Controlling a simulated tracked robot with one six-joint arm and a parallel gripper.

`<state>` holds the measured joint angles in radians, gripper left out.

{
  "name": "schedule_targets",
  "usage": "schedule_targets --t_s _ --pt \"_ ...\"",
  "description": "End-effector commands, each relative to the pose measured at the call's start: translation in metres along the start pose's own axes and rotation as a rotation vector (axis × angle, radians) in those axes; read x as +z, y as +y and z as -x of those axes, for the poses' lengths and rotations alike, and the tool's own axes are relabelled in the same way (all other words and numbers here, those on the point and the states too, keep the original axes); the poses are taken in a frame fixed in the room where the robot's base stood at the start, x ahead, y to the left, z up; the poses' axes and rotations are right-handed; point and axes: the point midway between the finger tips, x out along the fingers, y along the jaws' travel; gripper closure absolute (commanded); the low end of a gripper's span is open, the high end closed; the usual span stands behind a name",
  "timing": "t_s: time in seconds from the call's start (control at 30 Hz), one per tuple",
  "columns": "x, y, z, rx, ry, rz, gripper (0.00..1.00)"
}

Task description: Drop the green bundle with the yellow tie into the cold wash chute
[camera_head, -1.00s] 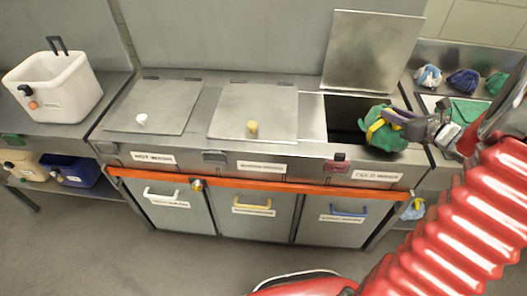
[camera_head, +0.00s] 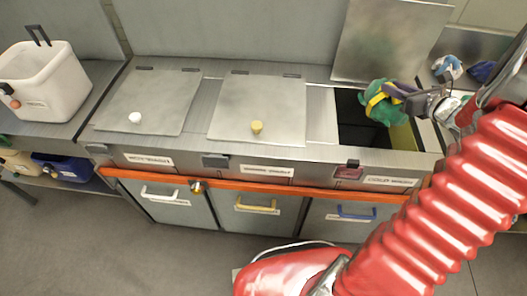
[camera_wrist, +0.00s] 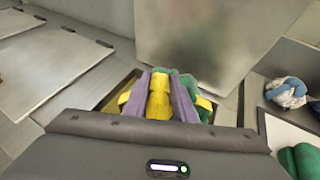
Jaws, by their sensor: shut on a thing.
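The green bundle with the yellow tie (camera_head: 378,111) hangs in my gripper (camera_head: 392,92), over the open cold wash chute (camera_head: 352,128). My gripper is shut on it; in the wrist view the purple finger pads (camera_wrist: 166,95) stand on both sides of the yellow tie (camera_wrist: 158,97). Green cloth (camera_wrist: 190,82) shows behind the pads. The chute's lid (camera_head: 385,45) stands raised at the back. The label "COLD WASH" (camera_head: 391,181) is on the front edge below the opening. The bundle hides part of the opening.
Two shut lids, with a white knob (camera_head: 135,118) and a yellow knob (camera_head: 257,127), lie left of the chute. An orange rail (camera_head: 240,186) runs along the front. Blue-white (camera_head: 447,67) and dark blue (camera_head: 481,71) bundles lie at the right. A white bin (camera_head: 50,92) stands at far left.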

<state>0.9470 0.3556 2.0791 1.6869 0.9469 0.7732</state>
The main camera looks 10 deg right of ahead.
Motion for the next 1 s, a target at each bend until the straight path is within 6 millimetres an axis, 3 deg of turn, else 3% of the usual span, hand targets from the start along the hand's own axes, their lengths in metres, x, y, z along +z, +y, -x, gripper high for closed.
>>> schedule_targets --t_s 0.37,1.0 --pt "-0.005 0.000 -0.003 0.001 -0.001 -0.001 1.00" --pt "-0.053 0.001 -0.023 0.002 -0.001 0.001 1.00"
